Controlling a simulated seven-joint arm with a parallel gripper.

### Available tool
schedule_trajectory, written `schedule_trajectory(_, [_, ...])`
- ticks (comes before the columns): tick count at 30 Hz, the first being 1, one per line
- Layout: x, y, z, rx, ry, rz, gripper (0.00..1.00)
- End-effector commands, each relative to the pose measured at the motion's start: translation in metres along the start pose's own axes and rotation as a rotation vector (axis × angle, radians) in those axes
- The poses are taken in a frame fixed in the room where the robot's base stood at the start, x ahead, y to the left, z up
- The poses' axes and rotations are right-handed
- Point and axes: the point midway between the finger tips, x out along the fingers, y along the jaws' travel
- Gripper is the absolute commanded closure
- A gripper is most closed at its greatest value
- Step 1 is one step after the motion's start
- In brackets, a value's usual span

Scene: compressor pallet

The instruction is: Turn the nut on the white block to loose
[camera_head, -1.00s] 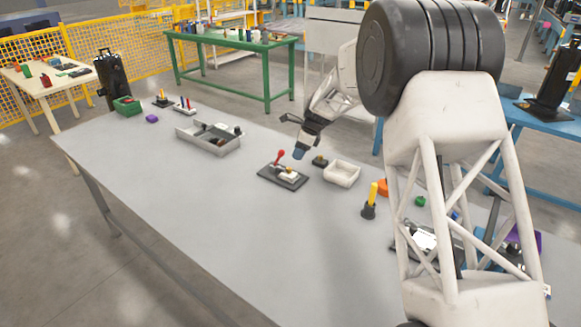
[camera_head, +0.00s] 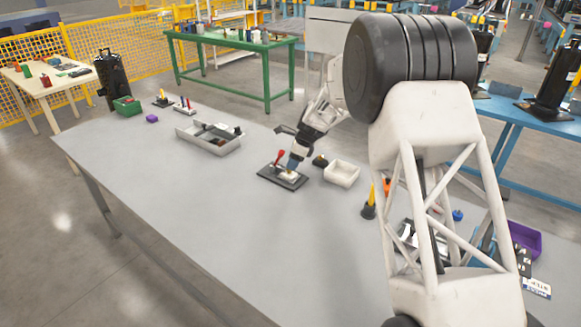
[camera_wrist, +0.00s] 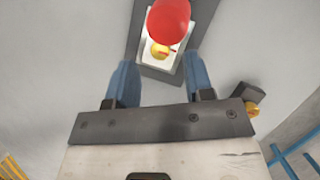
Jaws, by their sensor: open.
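The white block (camera_head: 287,177) sits on a black base plate (camera_head: 268,180) on the grey table. In the wrist view, the white block (camera_wrist: 152,68) carries a brass-yellow nut (camera_wrist: 159,51). A red-knobbed lever (camera_head: 279,156) stands on the same plate; its red knob (camera_wrist: 168,22) partly covers the block and nut in the wrist view. My gripper (camera_head: 293,164) points down just above the white block. In the wrist view, my blue fingers (camera_wrist: 161,70) are apart with nothing between them, and the nut appears just beyond their tips. Finger contact cannot be told.
A small dark block with a brass top (camera_head: 320,161) and an empty white bin (camera_head: 342,173) are right of the plate. A grey tray with parts (camera_head: 209,146) lies behind left. A yellow-handled tool (camera_head: 369,203) stands nearer right. The table's front left is clear.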

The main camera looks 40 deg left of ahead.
Motion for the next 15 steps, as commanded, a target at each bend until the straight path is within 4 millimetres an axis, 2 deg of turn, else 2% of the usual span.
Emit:
schedule_trajectory(6, [0.021, 0.0, 0.0, 0.001, 0.0, 0.0, 0.52])
schedule_trajectory(15, [0.028, 0.0, 0.0, 0.001, -0.001, -0.001, 0.52])
